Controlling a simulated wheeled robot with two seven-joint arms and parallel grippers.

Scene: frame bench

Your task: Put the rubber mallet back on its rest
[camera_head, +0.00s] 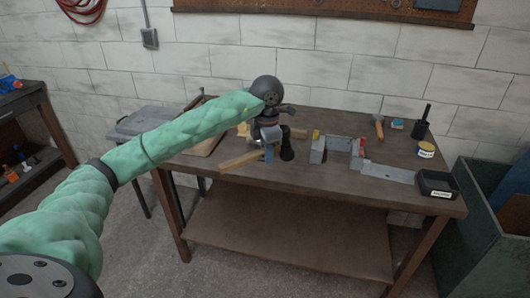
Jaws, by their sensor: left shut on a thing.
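The rubber mallet has a pale wooden handle (240,160) and what looks like its black head (287,149), to the right of the handle. My left gripper (268,151) reaches down over the bench and is shut on the mallet's handle near the head. The mallet is at or just above the bench top; I cannot tell whether it touches. A grey U-shaped metal piece (340,146) stands to its right; I cannot tell whether this is the rest. My right gripper is not in view.
The wooden bench (330,197) carries a hammer (378,126), a black upright tool (422,122), a yellow-banded tin (426,150), a flat grey plate (387,173) and a black labelled bin (437,184). A tray (203,142) lies at the left. The front middle of the top is bare.

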